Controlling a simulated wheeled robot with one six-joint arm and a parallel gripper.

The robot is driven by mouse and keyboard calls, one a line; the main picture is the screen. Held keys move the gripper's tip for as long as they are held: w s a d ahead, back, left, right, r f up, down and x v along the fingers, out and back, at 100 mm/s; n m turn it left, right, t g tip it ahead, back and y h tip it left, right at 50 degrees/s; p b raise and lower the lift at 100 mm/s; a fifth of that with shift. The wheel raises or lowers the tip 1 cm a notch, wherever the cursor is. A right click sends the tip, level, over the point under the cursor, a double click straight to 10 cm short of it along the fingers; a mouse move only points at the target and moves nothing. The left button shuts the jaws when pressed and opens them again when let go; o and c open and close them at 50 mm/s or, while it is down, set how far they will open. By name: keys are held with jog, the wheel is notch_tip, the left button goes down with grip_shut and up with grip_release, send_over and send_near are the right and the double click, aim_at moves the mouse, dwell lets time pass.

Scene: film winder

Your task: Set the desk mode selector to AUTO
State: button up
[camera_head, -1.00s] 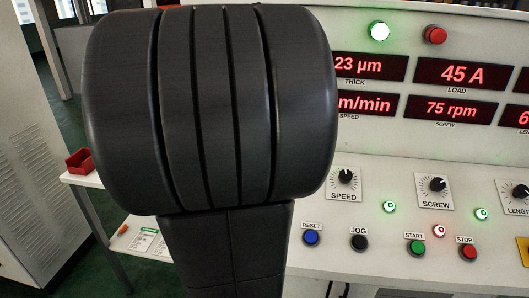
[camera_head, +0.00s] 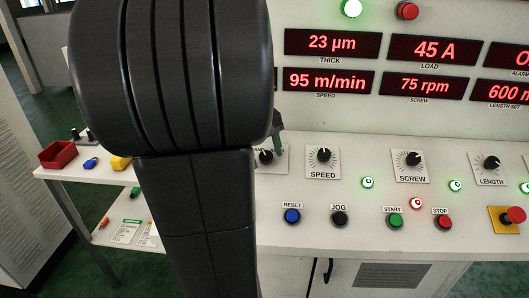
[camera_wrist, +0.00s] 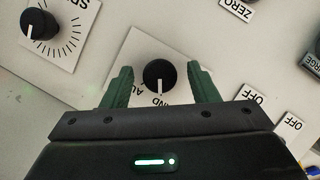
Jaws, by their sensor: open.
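The mode selector is a black round knob (camera_wrist: 159,75) with a white pointer line on a white plate (camera_wrist: 138,60). In the wrist view the pointer faces down the picture, towards partly hidden lettering that shows "ND" and "AU". My gripper (camera_wrist: 160,72) is open, with one green finger on each side of the knob and a visible gap on both sides. In the head view my dark arm covers most of the gripper and part of the plate; the knob (camera_head: 265,157) shows just right of the arm, with a green finger above it.
The SPEED knob (camera_head: 323,155) is right of the selector; it also shows in the wrist view (camera_wrist: 40,24). RESET (camera_head: 292,216), JOG (camera_head: 339,219), START (camera_head: 395,221) and STOP (camera_head: 442,222) buttons line the front. A red emergency button (camera_head: 515,215) is far right. A side shelf holds a red bin (camera_head: 58,154).

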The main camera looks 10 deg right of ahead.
jog(key=c, duration=1)
jog(key=shift+r+m+y+p, duration=0.15)
jog(key=shift+m+y+p, duration=0.15)
jog(key=shift+m+p, duration=0.5)
jog(key=m+y+p, duration=0.1)
jog(key=m, duration=0.2)
jog(key=shift+d, duration=0.15)
jog(key=m+y+p, duration=0.1)
jog(key=m, duration=0.2)
jog(key=m+y+p, duration=0.1)
jog(key=m, duration=0.2)
jog(key=shift+d+t+y, duration=0.1)
jog(key=shift+t+y, duration=0.2)
jog(key=shift+t, duration=0.1)
jog(key=shift+m, duration=0.3)
